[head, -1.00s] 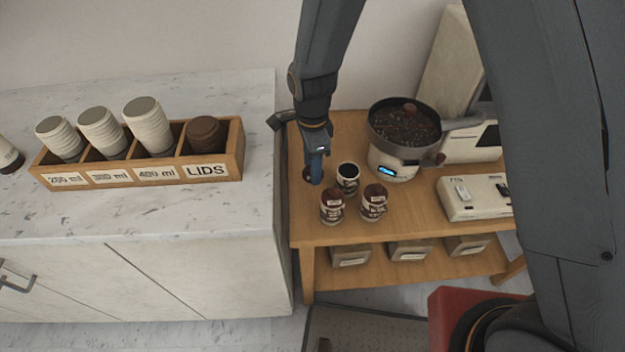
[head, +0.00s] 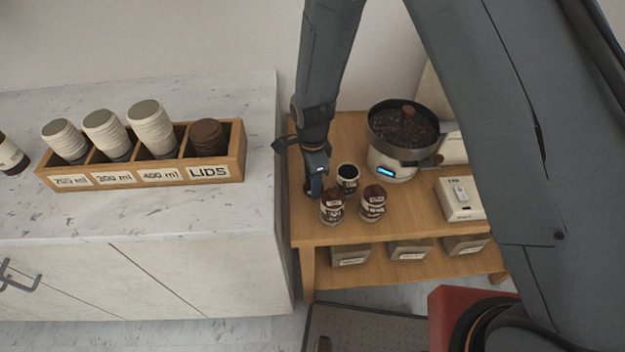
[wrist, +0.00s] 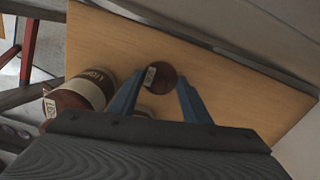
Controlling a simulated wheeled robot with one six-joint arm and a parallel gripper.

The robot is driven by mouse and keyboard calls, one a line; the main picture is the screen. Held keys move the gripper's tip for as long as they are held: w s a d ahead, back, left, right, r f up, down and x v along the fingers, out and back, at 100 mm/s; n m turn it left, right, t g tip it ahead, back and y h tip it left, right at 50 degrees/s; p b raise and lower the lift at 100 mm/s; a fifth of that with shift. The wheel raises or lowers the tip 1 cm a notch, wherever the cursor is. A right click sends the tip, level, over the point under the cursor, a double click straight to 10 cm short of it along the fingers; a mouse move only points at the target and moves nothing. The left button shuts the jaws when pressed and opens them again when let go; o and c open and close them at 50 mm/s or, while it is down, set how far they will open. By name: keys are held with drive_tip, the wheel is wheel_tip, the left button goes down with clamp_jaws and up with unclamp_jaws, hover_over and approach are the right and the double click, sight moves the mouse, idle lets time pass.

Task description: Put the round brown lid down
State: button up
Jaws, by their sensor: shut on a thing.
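My gripper (head: 313,191) is low over the left side of the wooden cart top, left of the cups. In the wrist view its two blue fingers (wrist: 158,90) are shut on the round brown lid (wrist: 160,76), which has a small white label. The wooden top lies below the lid; I cannot tell whether they touch. In the head view the lid is hidden by the gripper.
An open cup (head: 347,177) with dark contents stands right of the gripper. The wooden cart top (head: 430,212) has bare room at front right.

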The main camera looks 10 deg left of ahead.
drive_tip(key=o, duration=1)
wheel_tip(320, 180, up, 12)
drive_tip(key=b, duration=0.2)
drive_tip(key=shift+r+b, duration=0.15)
drive_tip(key=shift+b, duration=0.2)
drive_tip(key=shift+s+d+r+n+t, duration=0.15)
drive_tip(key=shift+s+d+r+n, duration=1.7)
drive_tip(key=shift+d, duration=2.9)
drive_tip(key=shift+s+d+r+n+t, duration=0.2)
drive_tip(key=shift+s+d+r+n, duration=0.95)
drive_tip(key=shift+d+n, duration=2.45)
drive_tip(key=shift+s+d+r+n+t, duration=0.15)
drive_tip(key=shift+s+d+r+n, duration=1.3)
drive_tip(key=shift+d, duration=4.4)
drive_tip(key=shift+s+f+m, duration=0.15)
drive_tip(key=shift+s+m, duration=0.05)
drive_tip(key=shift+m, duration=0.2)
